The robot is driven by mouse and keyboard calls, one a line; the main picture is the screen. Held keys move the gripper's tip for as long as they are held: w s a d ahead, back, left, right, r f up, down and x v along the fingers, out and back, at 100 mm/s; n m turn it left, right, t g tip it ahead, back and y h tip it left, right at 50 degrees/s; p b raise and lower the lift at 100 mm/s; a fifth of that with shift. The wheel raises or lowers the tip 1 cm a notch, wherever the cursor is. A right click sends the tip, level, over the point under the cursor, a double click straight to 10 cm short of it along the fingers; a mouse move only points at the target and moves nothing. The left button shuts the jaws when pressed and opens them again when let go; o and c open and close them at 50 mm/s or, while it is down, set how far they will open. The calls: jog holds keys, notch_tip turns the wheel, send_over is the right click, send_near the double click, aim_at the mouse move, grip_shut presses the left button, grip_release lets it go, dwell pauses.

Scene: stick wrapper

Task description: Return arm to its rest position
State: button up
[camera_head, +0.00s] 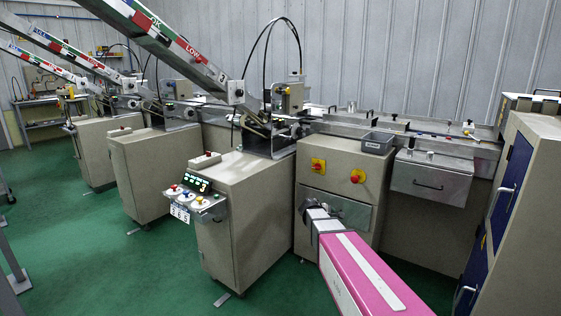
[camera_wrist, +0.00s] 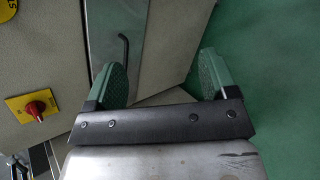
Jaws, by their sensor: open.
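My gripper shows in the wrist view (camera_wrist: 162,80) with its two green-padded fingers spread wide apart and nothing between them. Past the fingers are a grey metal drawer front with a dark handle (camera_wrist: 124,50), a beige cabinet face and the green floor. In the head view my pink and white arm (camera_head: 362,280) reaches in from the bottom right toward the front of the beige cabinet. The fingers themselves are hard to make out there.
A beige machine cabinet (camera_head: 340,165) with a red knob on a yellow plate (camera_head: 318,165) and a red button (camera_head: 357,176) stands ahead. A control panel (camera_head: 195,195) juts out at left. A blue-doored cabinet (camera_head: 512,185) stands at right. Green floor (camera_head: 130,275) is clear at lower left.

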jog(key=s+a+f+m+g+y, duration=0.2)
jog(key=s+m, duration=0.5)
jog(key=s, duration=0.6)
jog(key=s+a+f+m+g+y, duration=0.2)
jog(key=s+f+m+g+y, duration=0.2)
jog(key=s, duration=1)
jog(key=m+y, duration=0.2)
jog(key=m, duration=0.1)
jog(key=shift+f+y, duration=0.15)
jog(key=shift+y, duration=0.15)
